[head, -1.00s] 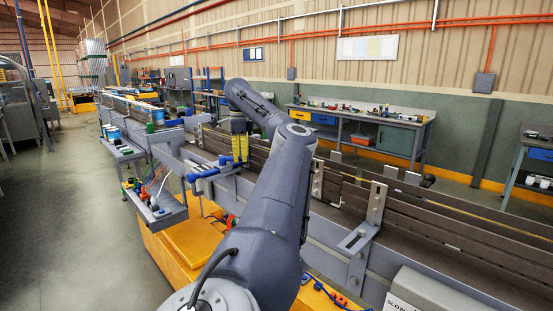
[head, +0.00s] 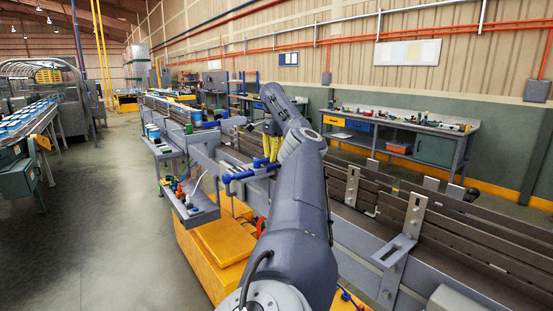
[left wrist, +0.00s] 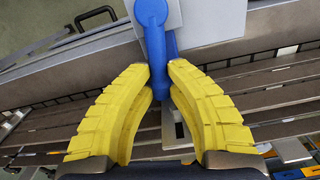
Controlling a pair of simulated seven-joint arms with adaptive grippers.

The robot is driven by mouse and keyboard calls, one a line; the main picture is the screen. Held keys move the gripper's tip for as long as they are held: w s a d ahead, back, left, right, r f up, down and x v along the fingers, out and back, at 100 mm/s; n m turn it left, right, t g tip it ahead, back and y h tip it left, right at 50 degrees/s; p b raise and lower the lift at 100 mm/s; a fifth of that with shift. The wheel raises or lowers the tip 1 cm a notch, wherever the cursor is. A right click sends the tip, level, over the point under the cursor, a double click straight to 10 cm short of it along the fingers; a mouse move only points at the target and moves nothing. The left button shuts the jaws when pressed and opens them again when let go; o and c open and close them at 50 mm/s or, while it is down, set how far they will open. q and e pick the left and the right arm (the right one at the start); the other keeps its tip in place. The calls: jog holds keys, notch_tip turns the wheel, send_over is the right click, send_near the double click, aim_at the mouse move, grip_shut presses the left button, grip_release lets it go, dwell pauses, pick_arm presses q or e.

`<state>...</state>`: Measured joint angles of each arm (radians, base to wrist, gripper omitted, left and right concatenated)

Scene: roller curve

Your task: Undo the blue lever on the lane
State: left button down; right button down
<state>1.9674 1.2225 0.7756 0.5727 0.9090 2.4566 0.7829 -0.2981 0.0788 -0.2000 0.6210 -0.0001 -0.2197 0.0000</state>
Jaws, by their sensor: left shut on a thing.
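The blue lever (left wrist: 155,42) shows in the left wrist view, with its round pivot on a light grey plate and its arm running down between my yellow fingers. My left gripper (left wrist: 162,92) is shut on the lever's arm, one finger on each side. In the head view the yellow fingers of my left gripper (head: 269,148) point down at the near side of the lane (head: 343,222). Blue handle parts (head: 240,176) show just left of and below the fingers; my arm hides part of this spot. My right gripper is in neither view.
A grey tray (head: 200,215) with small tools and bottles hangs left of the lever. Yellow boxes (head: 222,242) stand below the lane. A metal bracket (head: 405,235) rises on the lane's near rail at right. The floor at left is open.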

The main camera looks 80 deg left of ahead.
pick_arm(q)
jog(key=shift+s, duration=0.1)
dwell(0.3)
jog(key=c, duration=1.4)
grip_release()
jog(key=shift+o, duration=0.4)
